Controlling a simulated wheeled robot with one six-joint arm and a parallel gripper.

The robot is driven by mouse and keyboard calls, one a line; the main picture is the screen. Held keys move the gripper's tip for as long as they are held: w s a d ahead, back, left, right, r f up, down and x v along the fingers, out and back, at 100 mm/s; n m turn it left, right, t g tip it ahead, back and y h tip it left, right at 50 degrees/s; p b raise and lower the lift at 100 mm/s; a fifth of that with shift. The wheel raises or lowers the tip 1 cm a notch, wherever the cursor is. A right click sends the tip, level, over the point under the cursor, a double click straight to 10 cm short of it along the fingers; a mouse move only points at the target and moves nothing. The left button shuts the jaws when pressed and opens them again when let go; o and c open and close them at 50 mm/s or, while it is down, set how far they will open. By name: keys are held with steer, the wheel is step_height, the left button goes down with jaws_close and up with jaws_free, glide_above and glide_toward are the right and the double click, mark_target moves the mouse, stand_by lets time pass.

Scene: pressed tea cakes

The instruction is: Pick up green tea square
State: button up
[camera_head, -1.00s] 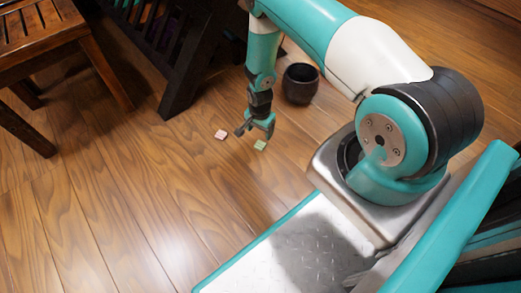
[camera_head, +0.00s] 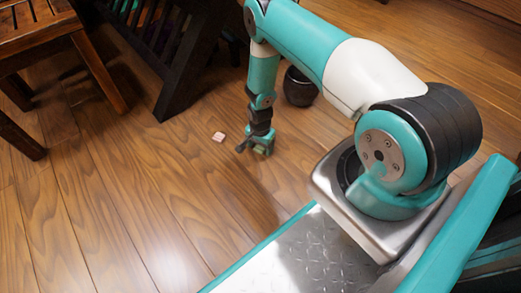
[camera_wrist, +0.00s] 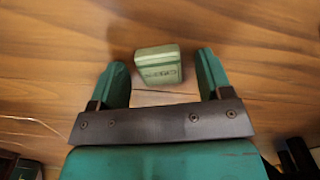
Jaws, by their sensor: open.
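The green tea square (camera_wrist: 158,66) is a pale green block with faint marks on its side, lying on the wooden floor. The fingers are apart and a gap shows on each side of the block. In the head view my gripper (camera_head: 256,147) is low over the floor and largely hides the green square.
A pink square (camera_head: 218,137) lies on the floor just left of my gripper. A dark round pot (camera_head: 300,87) stands behind it to the right. Dark wooden furniture legs (camera_head: 182,85) and a brown stool (camera_head: 35,35) stand at the upper left. Floor at the lower left is clear.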

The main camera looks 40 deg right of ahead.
mark_target(260, 147)
steer(key=c, duration=1)
steer(key=shift+r, duration=0.15)
step_height(260, 147, up, 20)
steer(key=p, duration=1.1)
